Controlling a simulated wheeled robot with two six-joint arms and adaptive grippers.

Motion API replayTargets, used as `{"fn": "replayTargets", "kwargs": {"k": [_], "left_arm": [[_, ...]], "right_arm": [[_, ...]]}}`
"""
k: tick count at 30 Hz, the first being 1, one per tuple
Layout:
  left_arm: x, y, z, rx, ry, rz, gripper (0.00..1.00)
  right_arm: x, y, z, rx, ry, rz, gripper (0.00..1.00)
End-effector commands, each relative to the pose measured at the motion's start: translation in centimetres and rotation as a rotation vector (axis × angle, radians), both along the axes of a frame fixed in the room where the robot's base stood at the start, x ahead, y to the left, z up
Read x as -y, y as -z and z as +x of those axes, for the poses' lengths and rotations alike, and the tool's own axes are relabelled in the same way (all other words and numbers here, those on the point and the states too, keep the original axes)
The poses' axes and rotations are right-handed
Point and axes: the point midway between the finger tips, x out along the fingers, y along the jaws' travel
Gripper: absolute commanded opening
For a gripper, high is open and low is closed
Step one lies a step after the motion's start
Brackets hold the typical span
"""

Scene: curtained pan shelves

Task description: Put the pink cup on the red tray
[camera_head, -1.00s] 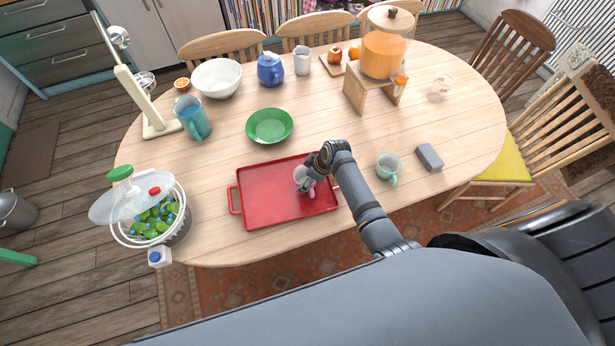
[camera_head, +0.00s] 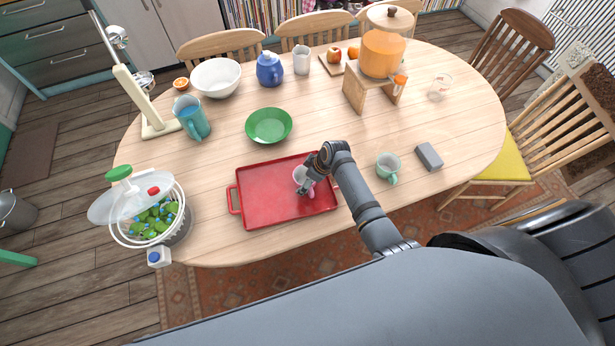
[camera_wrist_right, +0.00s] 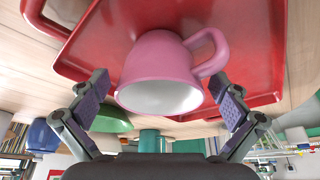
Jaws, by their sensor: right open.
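The pink cup (camera_head: 300,175) stands on the right part of the red tray (camera_head: 262,196), partly hidden by my right gripper in the head view. In the right wrist view the pink cup (camera_wrist_right: 162,72) shows its white inside and its handle, with the red tray (camera_wrist_right: 112,42) under it. My right gripper (camera_head: 307,186) is over the tray at the cup. In the right wrist view its two fingers (camera_wrist_right: 162,108) are spread on either side of the cup, with gaps between them and it. My left gripper is not in view.
A lidded basket (camera_head: 150,215) is at the left. The left part of the tray is bare.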

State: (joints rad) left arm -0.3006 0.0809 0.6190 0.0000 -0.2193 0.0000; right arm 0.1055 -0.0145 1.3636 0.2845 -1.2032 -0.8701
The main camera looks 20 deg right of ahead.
Motion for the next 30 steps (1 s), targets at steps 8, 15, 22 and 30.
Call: {"fn": "replayTargets", "kwargs": {"k": [8,15,22,30], "left_arm": [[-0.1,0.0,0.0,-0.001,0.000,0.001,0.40],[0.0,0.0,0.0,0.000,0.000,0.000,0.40],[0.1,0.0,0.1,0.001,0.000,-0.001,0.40],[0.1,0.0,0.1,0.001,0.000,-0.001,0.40]], "right_arm": [[1.2,-3.6,-1.0,0.004,0.001,-0.001,1.00],[2.7,-8.8,-2.5,0.004,0.000,-0.002,1.00],[3.3,-11.0,-3.2,0.001,0.000,-0.001,1.00],[3.3,-11.1,-3.2,0.000,0.000,0.000,1.00]]}}
